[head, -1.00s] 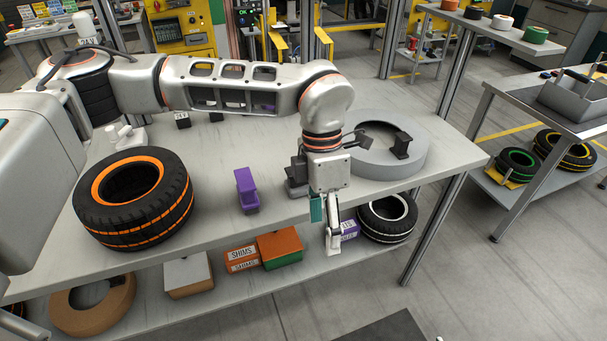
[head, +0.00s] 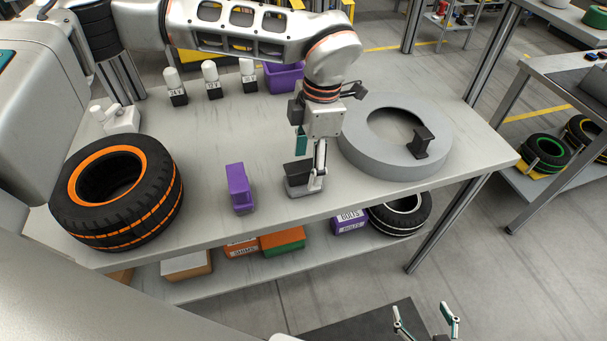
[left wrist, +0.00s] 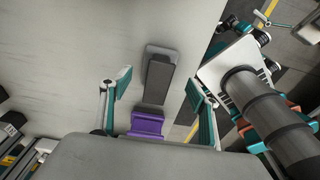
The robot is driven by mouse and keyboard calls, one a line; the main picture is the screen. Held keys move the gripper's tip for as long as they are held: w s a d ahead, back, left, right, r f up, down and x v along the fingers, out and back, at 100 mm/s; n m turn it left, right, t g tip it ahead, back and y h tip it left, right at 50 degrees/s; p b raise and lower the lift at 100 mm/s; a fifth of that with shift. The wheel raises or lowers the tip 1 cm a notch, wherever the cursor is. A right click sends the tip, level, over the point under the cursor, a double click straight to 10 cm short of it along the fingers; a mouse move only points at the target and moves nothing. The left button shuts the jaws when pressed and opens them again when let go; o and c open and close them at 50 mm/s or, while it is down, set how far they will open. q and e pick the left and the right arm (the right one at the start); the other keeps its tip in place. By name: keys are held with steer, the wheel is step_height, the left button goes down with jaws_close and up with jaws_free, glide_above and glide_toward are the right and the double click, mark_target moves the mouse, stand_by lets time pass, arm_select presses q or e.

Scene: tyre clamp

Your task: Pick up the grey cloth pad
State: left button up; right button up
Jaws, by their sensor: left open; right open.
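A dark grey pad-like block (head: 299,172) with a lighter grey base lies on the workbench near its front edge; I take it to be the grey cloth pad. My left gripper (head: 311,160) points down at it, open, one finger partly in front of it. In the left wrist view the pad (left wrist: 159,80) lies lengthwise between the two spread fingers of the left gripper (left wrist: 157,83). I cannot tell whether they touch it. My right gripper (head: 428,322) is open and empty at the bottom, away from the bench.
A purple block (head: 239,186) stands left of the pad; it also shows in the left wrist view (left wrist: 147,123). A large grey ring (head: 365,155) with a dark bracket (head: 422,142) lies to the right. An orange-striped tyre (head: 120,205) is far left. White-capped bottles (head: 212,80) stand behind.

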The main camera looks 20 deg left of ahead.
mark_target(304, 166)
arm_select(q)
steer(key=f, duration=0.2)
steer(key=a+f, duration=0.1)
steer(key=f, duration=0.1)
steer(key=shift+s, duration=0.15)
steer(key=c, duration=1.3)
steer(key=shift+r, duration=0.1)
step_height(304, 166, up, 20)
